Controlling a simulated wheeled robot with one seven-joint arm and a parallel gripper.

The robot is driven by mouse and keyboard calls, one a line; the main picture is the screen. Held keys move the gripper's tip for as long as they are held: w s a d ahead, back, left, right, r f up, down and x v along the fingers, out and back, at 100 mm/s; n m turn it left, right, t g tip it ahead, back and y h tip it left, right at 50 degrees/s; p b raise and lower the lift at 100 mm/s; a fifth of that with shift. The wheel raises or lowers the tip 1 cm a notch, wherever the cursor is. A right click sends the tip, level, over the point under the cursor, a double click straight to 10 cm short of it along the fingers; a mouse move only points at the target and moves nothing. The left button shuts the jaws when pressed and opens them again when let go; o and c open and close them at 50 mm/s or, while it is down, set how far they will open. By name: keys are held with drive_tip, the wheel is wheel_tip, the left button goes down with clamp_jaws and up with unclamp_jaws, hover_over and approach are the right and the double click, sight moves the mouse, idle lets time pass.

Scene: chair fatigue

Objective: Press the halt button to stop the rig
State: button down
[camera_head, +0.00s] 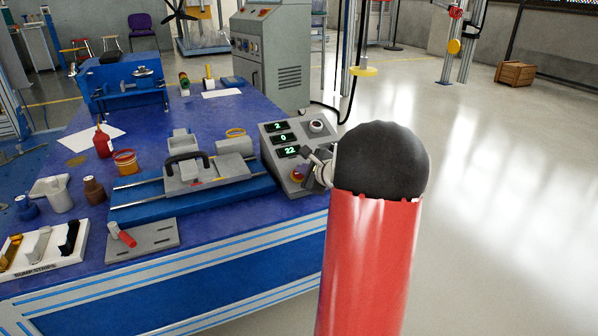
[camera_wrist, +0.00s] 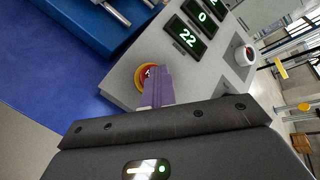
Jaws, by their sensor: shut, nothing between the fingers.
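The halt button (camera_head: 297,177), red on a yellow ring, sits at the lower front of the grey control box (camera_head: 272,150). In the wrist view the button (camera_wrist: 139,82) is partly covered by my shut, empty fingers. My gripper (camera_head: 309,156) is at the box's right side in the head view, its tips close to the button. In the wrist view the fingertips (camera_wrist: 154,72) overlap the button's right part. I cannot tell whether they touch it. Green displays on the box read 2, 0 and 22.
A pale round knob (camera_head: 316,126) sits at the box's upper right. The blue rig (camera_head: 140,200) with its grey carriage stands left of the box on the blue table. Bottles and a bump-strips tray (camera_head: 50,262) are further left. Open floor lies right.

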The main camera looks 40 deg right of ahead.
drive_tip(key=shift+f, duration=0.25)
drive_tip(key=shift+w+f+b, duration=0.1)
drive_tip(key=shift+f+b, duration=0.2)
drive_tip(key=shift+b, duration=0.4)
drive_tip(key=shift+r, duration=0.1)
idle(0.4)
wheel_tip(320, 180, up, 6)
drive_tip(key=s+p, duration=0.2)
drive_tip(key=shift+s+a+p, duration=0.2)
drive_tip(key=shift+a+p, duration=0.1)
drive_tip(key=shift+p, duration=0.05)
idle(0.5)
